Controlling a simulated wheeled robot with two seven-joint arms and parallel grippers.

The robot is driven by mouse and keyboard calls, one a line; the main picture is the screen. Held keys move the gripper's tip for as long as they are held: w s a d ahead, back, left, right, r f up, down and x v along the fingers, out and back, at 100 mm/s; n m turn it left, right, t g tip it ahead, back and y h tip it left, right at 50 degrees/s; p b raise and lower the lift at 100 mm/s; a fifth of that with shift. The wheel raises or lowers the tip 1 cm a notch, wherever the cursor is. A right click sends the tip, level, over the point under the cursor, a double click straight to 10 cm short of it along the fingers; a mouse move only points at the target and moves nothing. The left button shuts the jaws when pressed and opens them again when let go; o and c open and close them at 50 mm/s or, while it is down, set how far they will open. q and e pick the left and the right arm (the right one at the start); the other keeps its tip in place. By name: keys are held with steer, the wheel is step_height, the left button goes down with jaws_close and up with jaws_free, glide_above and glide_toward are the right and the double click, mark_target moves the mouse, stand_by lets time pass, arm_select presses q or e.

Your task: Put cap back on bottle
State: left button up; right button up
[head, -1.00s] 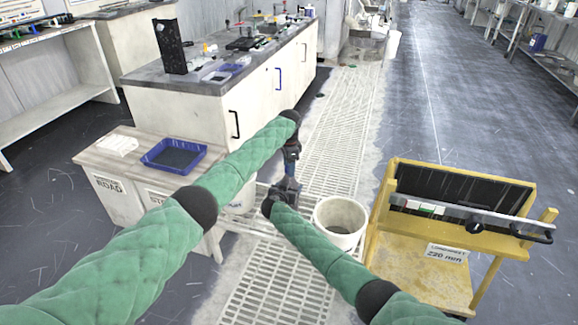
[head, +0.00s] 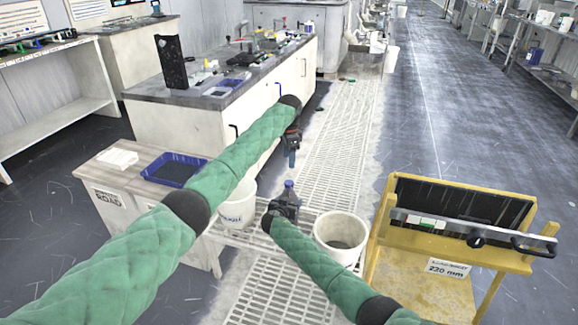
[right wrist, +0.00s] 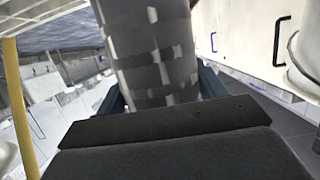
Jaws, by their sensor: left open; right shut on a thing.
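The bottle (head: 289,189) stands upright in my right gripper (head: 285,206), which is shut on it above the grated floor. Its narrow bluish top shows above the gripper. I cannot tell whether that top is the cap or the bare neck. In the right wrist view the bottle is a large grey cylinder (right wrist: 150,50) with pale patches, between teal fingers; its top is out of frame. My left gripper (head: 292,160) points down, open, above the bottle with a clear gap. No separate cap can be made out.
A white bucket (head: 341,252) stands right of my right gripper, and another white bucket (head: 238,217) to its left. A yellow cart (head: 430,285) is at right. A blue tray (head: 172,184) lies on the low bench at left.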

arm_select(q)
steer(key=shift+r, duration=0.45)
arm_select(e)
steer(key=o, duration=1.9)
steer(key=shift+o, duration=0.2)
steer(key=shift+s, duration=0.15)
arm_select(q)
steer(key=shift+r, duration=0.25)
arm_select(e)
steer(key=v, duration=0.7)
steer(key=shift+s, duration=0.25)
steer(key=shift+a, duration=0.1)
